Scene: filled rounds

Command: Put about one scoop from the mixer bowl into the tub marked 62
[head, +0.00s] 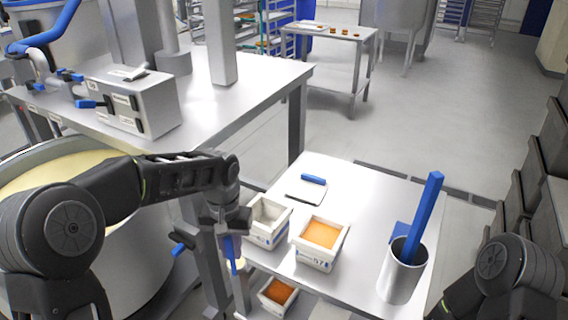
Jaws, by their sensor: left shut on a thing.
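The mixer bowl (150,268) is the big steel bowl at the left, with a pale cream mass (62,166) in it. My left gripper (229,226) is right of the bowl, beside the small steel table, shut on a blue tool (231,252) that hangs down. The tool's lower end is hard to make out. A white tub (266,238) with a pale inside stands just right of this gripper; its marking is not readable. Another white tub (315,256), with orange filling, seems marked 57. No 62 is legible. My right arm shows at the lower right, its gripper out of view.
A steel container (401,279) with a tall blue tool (424,215) stands at the table's right. A lower tub (277,293) holds orange-red filling. Dark crates (545,160) line the right.

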